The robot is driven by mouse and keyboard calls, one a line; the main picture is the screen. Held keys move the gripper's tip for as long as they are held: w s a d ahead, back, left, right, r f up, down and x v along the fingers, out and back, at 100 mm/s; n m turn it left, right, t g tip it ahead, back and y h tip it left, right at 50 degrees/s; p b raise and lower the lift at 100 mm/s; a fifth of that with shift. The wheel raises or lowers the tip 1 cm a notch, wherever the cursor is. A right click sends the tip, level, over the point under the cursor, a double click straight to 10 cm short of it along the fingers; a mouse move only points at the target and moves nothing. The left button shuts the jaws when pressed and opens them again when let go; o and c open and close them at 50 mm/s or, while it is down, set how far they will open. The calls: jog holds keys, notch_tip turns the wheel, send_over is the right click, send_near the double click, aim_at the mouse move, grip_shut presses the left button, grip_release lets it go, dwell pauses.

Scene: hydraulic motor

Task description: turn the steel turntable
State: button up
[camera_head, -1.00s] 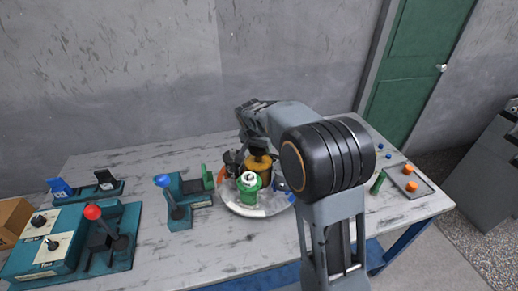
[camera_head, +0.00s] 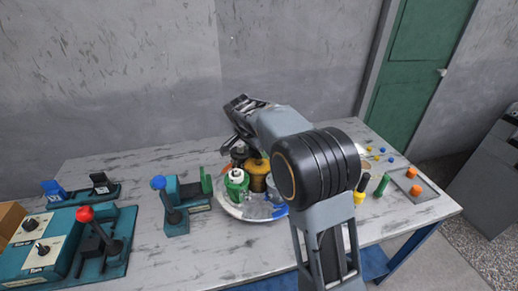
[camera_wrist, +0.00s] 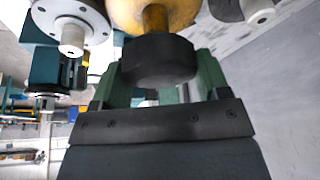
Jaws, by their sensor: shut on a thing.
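The steel turntable (camera_head: 237,211) is a round silver plate on the table, partly hidden by my arm. It carries a green part (camera_head: 236,184) at the front left, a brass-yellow part (camera_head: 257,174) in the middle and a blue part (camera_head: 276,195) at the right. In the wrist view, my gripper (camera_wrist: 155,75) has green finger pads on both sides of a black round piece (camera_wrist: 157,58), shut on it. A short brass stem joins this piece to a yellow body (camera_wrist: 180,14).
Left of the turntable stand a teal fixture with a blue-knobbed lever (camera_head: 170,205) and a red-knobbed lever unit (camera_head: 100,243). To the right are a green cylinder (camera_head: 382,185) and a tray (camera_head: 412,187) with orange pieces. The table front is clear.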

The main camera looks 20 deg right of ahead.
jog(key=shift+m+g, duration=0.9)
jog(key=shift+m, duration=2)
jog(key=o, duration=1.3)
jog(key=v, duration=0.4)
jog(key=p+v, duration=0.1)
jog(key=v, duration=0.9)
jog(key=shift+w+a+f, duration=0.15)
jog(key=shift+w+a, duration=0.1)
jog(key=shift+a, duration=0.05)
